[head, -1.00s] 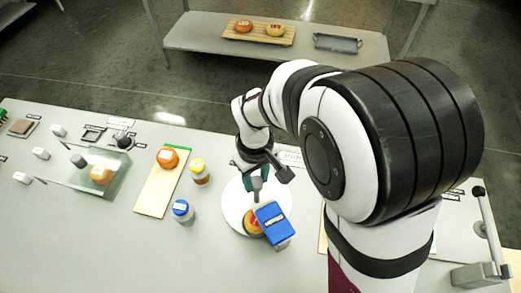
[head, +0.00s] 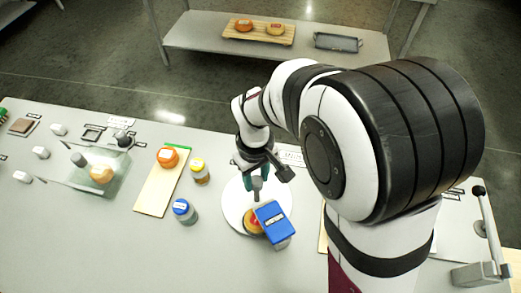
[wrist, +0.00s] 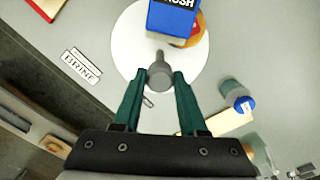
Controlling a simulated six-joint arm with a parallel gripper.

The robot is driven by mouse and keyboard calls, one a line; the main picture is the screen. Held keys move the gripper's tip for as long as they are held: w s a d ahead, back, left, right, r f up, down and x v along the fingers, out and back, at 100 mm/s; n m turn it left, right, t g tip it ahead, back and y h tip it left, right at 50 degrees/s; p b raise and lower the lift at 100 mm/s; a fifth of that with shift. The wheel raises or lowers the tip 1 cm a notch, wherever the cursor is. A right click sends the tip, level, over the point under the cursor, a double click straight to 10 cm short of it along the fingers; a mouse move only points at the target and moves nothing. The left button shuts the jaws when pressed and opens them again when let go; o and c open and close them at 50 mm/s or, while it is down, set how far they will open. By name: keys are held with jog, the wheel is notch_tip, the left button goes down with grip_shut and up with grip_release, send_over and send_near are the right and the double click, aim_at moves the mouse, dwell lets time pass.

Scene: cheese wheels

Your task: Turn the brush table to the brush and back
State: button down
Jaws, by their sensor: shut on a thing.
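The brush table is a round white disc (head: 234,211) on the grey worktop, also in the wrist view (wrist: 128,48). A grey upright peg (wrist: 158,72) stands near its rim. My gripper (wrist: 160,76) is shut on this peg, one green finger on each side. In the head view my gripper (head: 256,186) is over the disc's far part. The brush is a blue block (head: 271,221) at the disc's near right, also in the wrist view (wrist: 172,18). An orange-yellow cheese wheel (head: 250,222) sits on the disc, partly hidden by the brush.
A blue-lidded jar (head: 184,211) and a yellow-lidded jar (head: 199,171) stand left of the disc, near a wooden board (head: 152,200) bearing an orange cheese (head: 168,157). A lever (head: 489,230) stands far right.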

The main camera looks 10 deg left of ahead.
jog(key=shift+m, duration=2.6)
jog(key=shift+r+m, duration=0.1)
jog(key=shift+m, duration=7.7)
jog(key=shift+c, duration=2.2)
grip_release()
